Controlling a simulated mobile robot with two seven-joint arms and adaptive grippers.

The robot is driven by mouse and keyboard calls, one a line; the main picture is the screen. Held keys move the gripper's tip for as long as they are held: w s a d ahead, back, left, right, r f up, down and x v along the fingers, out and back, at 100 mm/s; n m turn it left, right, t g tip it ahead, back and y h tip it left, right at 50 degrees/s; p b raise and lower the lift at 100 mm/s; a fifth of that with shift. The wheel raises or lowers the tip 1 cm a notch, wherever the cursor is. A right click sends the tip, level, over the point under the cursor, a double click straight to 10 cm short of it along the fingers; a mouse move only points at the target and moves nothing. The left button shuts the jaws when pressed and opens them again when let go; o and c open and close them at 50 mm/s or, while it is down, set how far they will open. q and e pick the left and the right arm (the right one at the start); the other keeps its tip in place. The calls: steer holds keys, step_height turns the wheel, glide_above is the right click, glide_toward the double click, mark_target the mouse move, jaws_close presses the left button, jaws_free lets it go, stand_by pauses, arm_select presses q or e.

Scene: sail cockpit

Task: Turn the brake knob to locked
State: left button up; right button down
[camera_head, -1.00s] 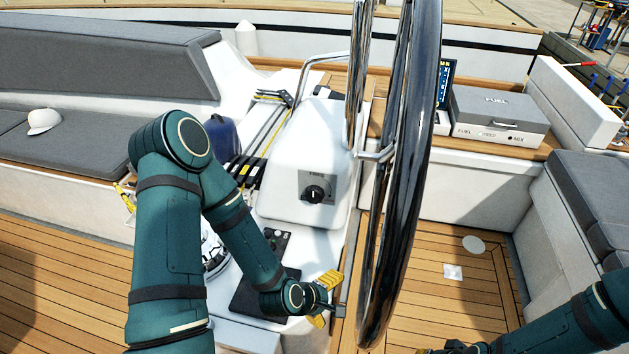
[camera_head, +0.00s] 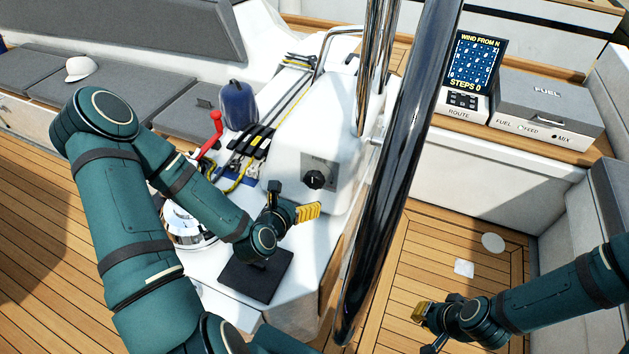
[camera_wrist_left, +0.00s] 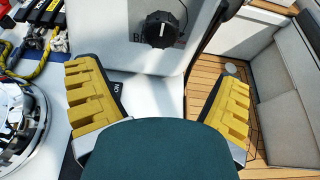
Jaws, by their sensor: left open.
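The brake knob (camera_head: 315,179) is a round black knob with a light pointer mark, on a grey plate on the sloped face of the white pedestal (camera_head: 300,137). It also shows at the top of the left wrist view (camera_wrist_left: 160,29). The label beside it is partly hidden. My left gripper (camera_head: 298,203) is just below and left of the knob, apart from it. In the left wrist view its yellow fingers (camera_wrist_left: 160,105) are wide apart with nothing between them. My right gripper (camera_head: 425,325) is low on the right over the deck; its jaw gap is unclear.
The big steering wheel (camera_head: 390,170) rises close to the right of the knob. A red-handled lever (camera_head: 214,130), ropes and a blue container (camera_head: 237,105) lie left of the pedestal. A chrome winch (camera_head: 186,226) is under my left arm. A grey fuel box (camera_head: 548,108) stands right.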

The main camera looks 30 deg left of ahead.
mark_target(312, 182)
arm_select(q)
steer(key=b+x, duration=0.2)
steer(key=x, duration=1.1)
steer(key=shift+d, duration=0.1)
arm_select(e)
step_height(312, 182, down, 3)
steer(key=shift+w+f, duration=0.1)
arm_select(q)
steer(key=c, duration=1.3)
